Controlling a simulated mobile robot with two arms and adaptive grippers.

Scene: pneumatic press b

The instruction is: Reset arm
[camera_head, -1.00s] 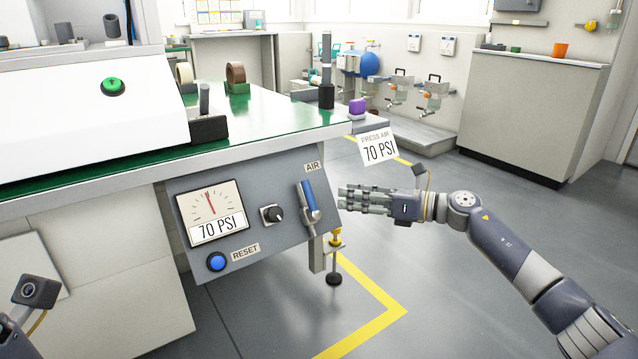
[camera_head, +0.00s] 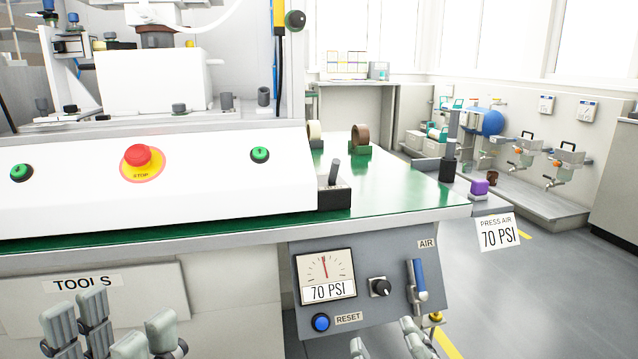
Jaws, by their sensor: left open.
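My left gripper (camera_head: 112,325) is at the bottom left, in front of the cabinet below the press. Its grey fingers point up and are spread open, with nothing seen between them. My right gripper (camera_head: 392,343) shows only as grey fingertips at the bottom edge, below the grey control panel (camera_head: 382,265). Its lower part is out of frame, so its opening cannot be judged. The panel carries a gauge (camera_head: 325,277) reading 70 PSI, a black knob (camera_head: 380,287), a blue RESET button (camera_head: 321,322) and a blue-handled AIR lever (camera_head: 419,279), upright.
The white press console (camera_head: 215,180) holds a red STOP button (camera_head: 138,156) and green buttons. A TOOLS drawer (camera_head: 150,310) lies behind my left gripper. Clear floor (camera_head: 540,300) is at the right.

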